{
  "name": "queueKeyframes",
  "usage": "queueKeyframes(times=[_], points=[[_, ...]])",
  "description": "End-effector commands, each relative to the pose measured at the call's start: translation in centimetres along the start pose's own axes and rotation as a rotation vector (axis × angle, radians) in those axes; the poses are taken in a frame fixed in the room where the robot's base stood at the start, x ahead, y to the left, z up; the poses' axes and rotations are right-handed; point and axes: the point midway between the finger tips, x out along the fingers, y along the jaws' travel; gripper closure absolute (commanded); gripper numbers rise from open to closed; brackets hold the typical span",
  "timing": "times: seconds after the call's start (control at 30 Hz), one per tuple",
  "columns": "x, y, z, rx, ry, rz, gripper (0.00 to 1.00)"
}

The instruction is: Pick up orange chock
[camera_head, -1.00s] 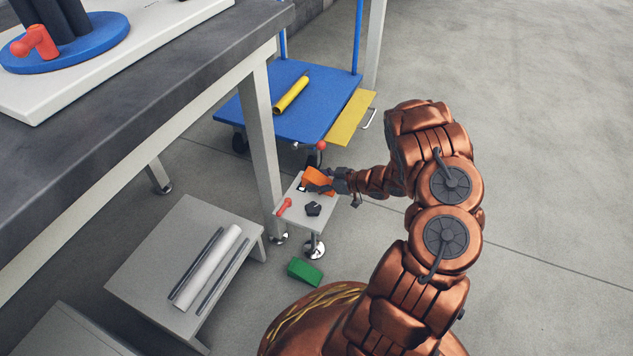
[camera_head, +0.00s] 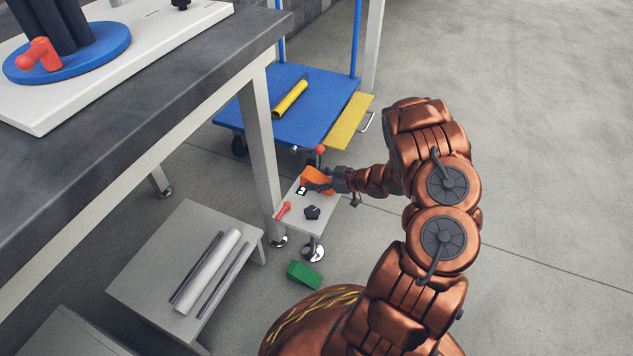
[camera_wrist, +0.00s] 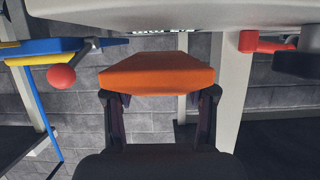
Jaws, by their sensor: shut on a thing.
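The orange chock (camera_head: 314,176) is at the far end of the small light-grey stand (camera_head: 297,222). My gripper (camera_head: 325,181) reaches it from the right and is shut on it. In the wrist view the orange chock (camera_wrist: 157,74) fills the space between the two dark fingers of my gripper (camera_wrist: 158,106), one at each side. The pale underside or edge of a surface lies just past it in that view. I cannot tell whether the chock still touches the stand.
A red-handled part (camera_head: 284,210) and a black knob (camera_head: 312,212) lie on the stand. A green chock (camera_head: 304,275) is on the floor. A blue cart (camera_head: 312,122) with a yellow tube (camera_head: 290,98) stands behind. The grey workbench (camera_head: 150,90) is at left.

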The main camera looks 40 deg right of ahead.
Motion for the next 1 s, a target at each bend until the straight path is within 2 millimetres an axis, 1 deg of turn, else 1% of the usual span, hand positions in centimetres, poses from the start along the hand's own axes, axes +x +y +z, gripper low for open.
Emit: queueKeyframes(times=[0.03, 0.1, 0.13, 0.37, 0.6, 0.7, 0.9, 1.0], points=[[-0.4, 0.1, -1.1, -0.002, 0.000, 0.000, 0.88], [-1.0, 0.1, -1.7, -0.002, 0.001, 0.002, 0.88], [-1.4, 0.2, -1.3, 0.001, 0.001, 0.004, 0.88], [-5.0, 0.1, -0.1, 0.003, 0.001, 0.004, 0.88], [-9.9, 0.1, 1.4, 0.002, 0.001, 0.005, 0.88], [-11.7, 0.1, 2.0, 0.001, 0.001, 0.005, 0.88], [-14.4, 0.1, 2.9, -0.001, 0.002, 0.004, 0.88], [-15.2, 0.1, 3.2, -0.001, 0.002, 0.002, 0.88]])
